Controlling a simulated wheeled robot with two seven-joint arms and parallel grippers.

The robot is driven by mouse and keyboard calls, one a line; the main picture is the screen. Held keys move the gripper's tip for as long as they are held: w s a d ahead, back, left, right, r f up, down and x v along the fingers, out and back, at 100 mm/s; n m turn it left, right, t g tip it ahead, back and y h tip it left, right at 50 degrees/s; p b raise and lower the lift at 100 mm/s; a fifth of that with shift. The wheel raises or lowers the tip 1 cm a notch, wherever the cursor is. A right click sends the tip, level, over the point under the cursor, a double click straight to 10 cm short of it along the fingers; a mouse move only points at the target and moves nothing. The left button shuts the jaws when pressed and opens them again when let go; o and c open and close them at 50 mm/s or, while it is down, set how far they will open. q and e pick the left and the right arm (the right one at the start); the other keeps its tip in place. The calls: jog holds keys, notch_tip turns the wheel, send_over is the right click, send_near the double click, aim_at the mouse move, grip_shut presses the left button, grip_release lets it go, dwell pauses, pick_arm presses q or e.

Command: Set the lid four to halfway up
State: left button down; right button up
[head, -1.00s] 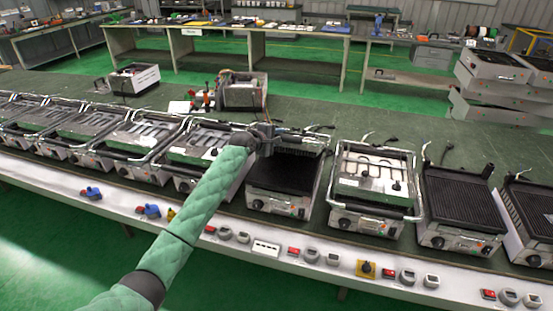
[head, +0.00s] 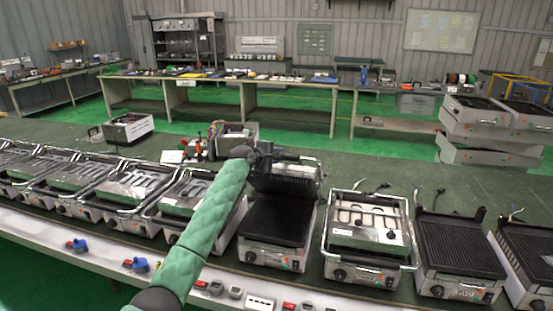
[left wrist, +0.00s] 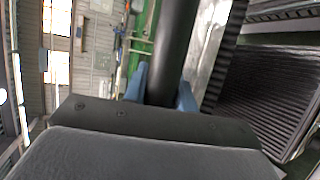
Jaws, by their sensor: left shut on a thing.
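The grill at the middle of the row, under my left gripper, has its lid (head: 283,181) raised and tilted at its back edge, with the dark ridged underside facing forward. Its dark lower plate (head: 276,219) is uncovered. My left gripper (head: 262,152) is at the lid's upper left, shut on its handle. In the left wrist view, the blue fingertips (left wrist: 161,88) sit on both sides of a dark round handle bar (left wrist: 174,45). The ridged plates (left wrist: 270,95) show to its right. The gripper partly hides the lid's left top corner. My right gripper is not in view.
A grill with an exposed heating element (head: 367,222) stands right of it, and ridged grills (head: 459,250) stand farther right. Several grills (head: 130,185) line the left. An open box (head: 236,135) stands behind the gripper. Stacked units (head: 490,125) stand back right.

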pick_arm(q)
jog(key=shift+r, duration=0.1)
jog(key=c, duration=1.1)
grip_release()
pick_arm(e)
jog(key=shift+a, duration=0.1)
pick_arm(q)
jog(key=shift+s+a+b, duration=0.35)
jog(key=shift+b, duration=0.05)
jog(key=shift+b+v, duration=1.25)
jog(key=shift+v, duration=2.05)
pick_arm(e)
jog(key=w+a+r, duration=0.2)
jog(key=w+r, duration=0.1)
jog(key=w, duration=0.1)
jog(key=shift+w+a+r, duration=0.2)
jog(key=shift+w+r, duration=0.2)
